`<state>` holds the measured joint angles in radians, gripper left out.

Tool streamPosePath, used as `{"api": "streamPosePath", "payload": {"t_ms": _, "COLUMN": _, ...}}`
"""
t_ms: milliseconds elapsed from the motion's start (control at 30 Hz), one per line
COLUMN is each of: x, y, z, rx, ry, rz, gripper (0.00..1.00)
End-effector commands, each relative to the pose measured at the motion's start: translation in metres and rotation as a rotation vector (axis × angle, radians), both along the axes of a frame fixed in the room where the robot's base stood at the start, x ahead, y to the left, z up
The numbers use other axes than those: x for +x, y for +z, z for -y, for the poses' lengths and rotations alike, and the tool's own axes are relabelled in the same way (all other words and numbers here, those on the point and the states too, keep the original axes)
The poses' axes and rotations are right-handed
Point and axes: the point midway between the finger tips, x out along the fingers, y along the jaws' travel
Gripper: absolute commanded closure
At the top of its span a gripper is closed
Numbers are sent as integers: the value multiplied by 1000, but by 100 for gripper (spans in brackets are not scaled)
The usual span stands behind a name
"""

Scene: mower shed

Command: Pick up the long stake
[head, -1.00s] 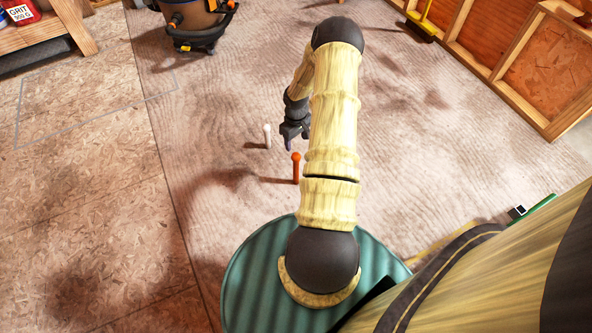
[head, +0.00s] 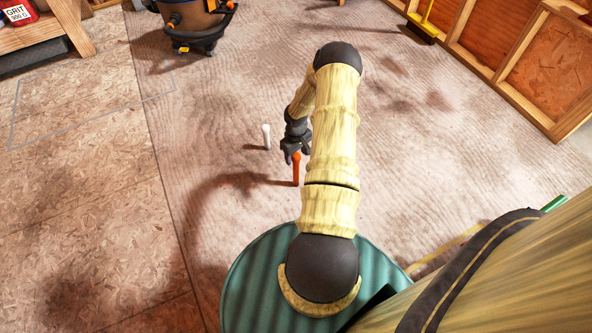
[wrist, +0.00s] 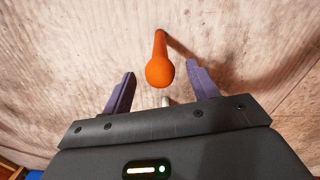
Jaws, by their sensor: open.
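An orange stake (head: 296,170) with a rounded top stands upright on the sandy mat. It looks like the longer of two stakes. A shorter white stake (head: 266,136) stands a little behind it to the left. My gripper (head: 288,157) hangs close by the orange stake's top. In the wrist view, my gripper (wrist: 162,85) is open, with its purple fingers on either side of the orange stake's head (wrist: 159,71). The fingers do not visibly touch it. A small pale piece shows below the head, mostly hidden by the gripper body.
A shop vacuum (head: 192,22) stands at the back left beside a wooden bench (head: 62,28). A yellow broom (head: 424,25) and wooden wall framing (head: 520,70) are at the back right. The mat around the stakes is otherwise clear.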

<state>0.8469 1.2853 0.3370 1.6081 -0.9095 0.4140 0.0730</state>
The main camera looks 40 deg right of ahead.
Motion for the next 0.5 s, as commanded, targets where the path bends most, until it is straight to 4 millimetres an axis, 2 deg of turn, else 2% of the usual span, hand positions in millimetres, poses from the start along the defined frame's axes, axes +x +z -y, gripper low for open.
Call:
{"api": "streamPosePath", "payload": {"t_ms": 33, "x": 0, "y": -10, "z": 0, "rx": 1, "ry": -1, "rz": -1, "gripper": 41}}
{"api": "streamPosePath", "payload": {"t_ms": 300, "x": 1, "y": -44, "z": 0, "rx": 2, "ry": 0, "rz": -1, "gripper": 41}}
{"api": "streamPosePath", "payload": {"t_ms": 500, "x": 2, "y": -47, "z": 1, "rx": 0, "ry": -1, "rz": 0, "gripper": 41}}
